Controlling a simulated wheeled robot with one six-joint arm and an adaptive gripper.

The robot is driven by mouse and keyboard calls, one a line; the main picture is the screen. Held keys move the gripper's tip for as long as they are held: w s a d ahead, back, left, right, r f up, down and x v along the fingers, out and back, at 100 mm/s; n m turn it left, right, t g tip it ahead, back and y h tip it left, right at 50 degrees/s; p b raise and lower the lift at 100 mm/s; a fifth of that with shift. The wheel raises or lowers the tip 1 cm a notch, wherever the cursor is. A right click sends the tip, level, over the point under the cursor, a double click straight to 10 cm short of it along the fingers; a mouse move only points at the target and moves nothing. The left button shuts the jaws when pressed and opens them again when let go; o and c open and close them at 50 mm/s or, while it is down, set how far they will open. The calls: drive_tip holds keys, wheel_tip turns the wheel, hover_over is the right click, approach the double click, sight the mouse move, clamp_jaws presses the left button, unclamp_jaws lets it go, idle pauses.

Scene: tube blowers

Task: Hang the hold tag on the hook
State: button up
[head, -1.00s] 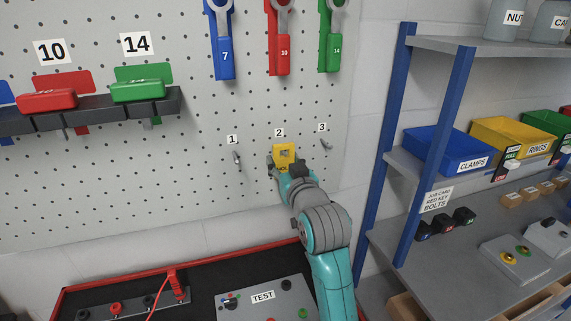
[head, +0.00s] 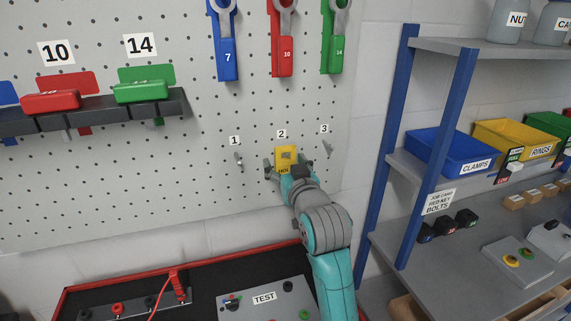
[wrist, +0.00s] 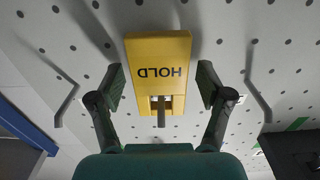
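The yellow hold tag (head: 286,155) is at the pegboard just below the label 2. In the wrist view the tag (wrist: 158,55) shows its HOLD lettering upside down. A dark peg, the hook (wrist: 161,118), shows at the tag's square opening, and the tag appears to hang on it. My gripper (head: 287,170) is at the tag. In the wrist view my gripper (wrist: 160,84) is open, with one finger on each side of the tag and a gap on both sides. The hook's base is hidden behind the tag.
Hook 1 (head: 239,160) and hook 3 (head: 327,149) stick out on either side, both bare. Blue, red and green tools (head: 282,45) hang above. A bench with a TEST panel (head: 264,297) lies below. A shelf rack (head: 386,145) stands to the right.

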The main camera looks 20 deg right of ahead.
drive_tip(key=s, duration=1.2)
drive_tip(key=shift+g, duration=0.8)
drive_tip(key=s+f, duration=0.5)
drive_tip(key=f, duration=0.2)
drive_tip(key=s+f, duration=0.6)
drive_tip(key=f, duration=0.2)
drive_tip(key=s+f, duration=0.6)
drive_tip(key=f, duration=0.2)
drive_tip(key=s+f, duration=0.2)
drive_tip(key=s, duration=1.1)
drive_tip(key=s+f+g, duration=0.1)
drive_tip(key=s+f, duration=0.2)
drive_tip(key=s, duration=1)
drive_tip(key=shift+s+g, duration=0.3)
drive_tip(key=shift+s, duration=0.05)
